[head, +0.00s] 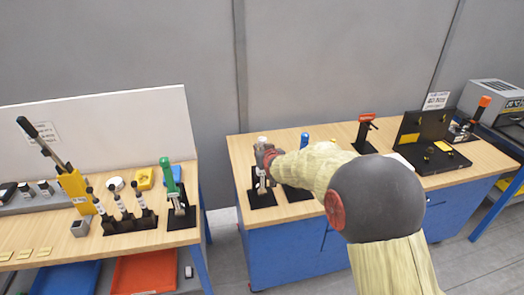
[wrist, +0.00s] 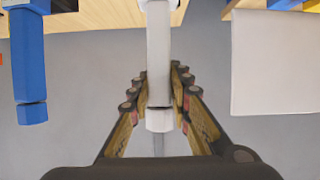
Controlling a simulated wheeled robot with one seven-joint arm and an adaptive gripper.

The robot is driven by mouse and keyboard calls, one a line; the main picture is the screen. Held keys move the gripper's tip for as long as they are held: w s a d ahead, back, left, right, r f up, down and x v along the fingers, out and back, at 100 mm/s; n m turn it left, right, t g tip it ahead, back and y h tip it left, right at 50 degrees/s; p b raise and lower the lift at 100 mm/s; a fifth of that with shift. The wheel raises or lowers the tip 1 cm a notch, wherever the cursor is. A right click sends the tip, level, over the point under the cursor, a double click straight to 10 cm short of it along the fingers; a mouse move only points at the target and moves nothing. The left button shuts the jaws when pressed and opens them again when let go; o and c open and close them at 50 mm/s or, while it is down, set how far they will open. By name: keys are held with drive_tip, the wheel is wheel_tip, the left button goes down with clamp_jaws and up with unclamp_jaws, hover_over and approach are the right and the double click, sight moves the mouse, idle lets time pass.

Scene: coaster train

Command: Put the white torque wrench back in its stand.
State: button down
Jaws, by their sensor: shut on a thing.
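The white torque wrench (head: 262,140) is upright at the left end of the right-hand bench in the head view. It runs down the middle of the wrist view (wrist: 159,50). My gripper (head: 266,160) is shut on its handle, with fingers on both sides in the wrist view (wrist: 158,85). A black stand (head: 258,201) is directly below the gripper, with a light grey part showing above its base. My gripper hides much of the wrench, and I cannot tell whether the wrench is seated in the stand.
A blue-handled tool (head: 305,137) stands just right, also visible in the wrist view (wrist: 28,70). A red-handled tool (head: 366,120) and black case (head: 428,130) are farther right. A green-handled tool (head: 167,172) is on the left bench, across a gap.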

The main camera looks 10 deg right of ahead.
drive_tip(key=shift+f+b, duration=0.1)
drive_tip(key=shift+b, duration=0.2)
drive_tip(key=c, duration=1.6)
unclamp_jaws()
drive_tip(key=shift+f, duration=0.15)
drive_tip(key=shift+o, duration=0.2)
drive_tip(key=shift+s+f, duration=0.1)
drive_tip(key=shift+f, duration=0.2)
drive_tip(key=v, duration=1.2)
drive_tip(key=s+f+g, duration=0.6)
drive_tip(key=s+f, duration=0.3)
drive_tip(key=s, duration=0.3)
drive_tip(key=s+r, duration=0.3)
drive_tip(key=s, duration=0.6)
drive_tip(key=s+r+g, duration=0.1)
drive_tip(key=s+r, duration=0.3)
drive_tip(key=s, duration=0.5)
drive_tip(key=s+r, duration=0.3)
drive_tip(key=s, duration=0.6)
drive_tip(key=shift+s+r+g+b, duration=0.25)
drive_tip(key=shift+r+g+b, duration=0.05)
drive_tip(key=shift+r, duration=0.1)
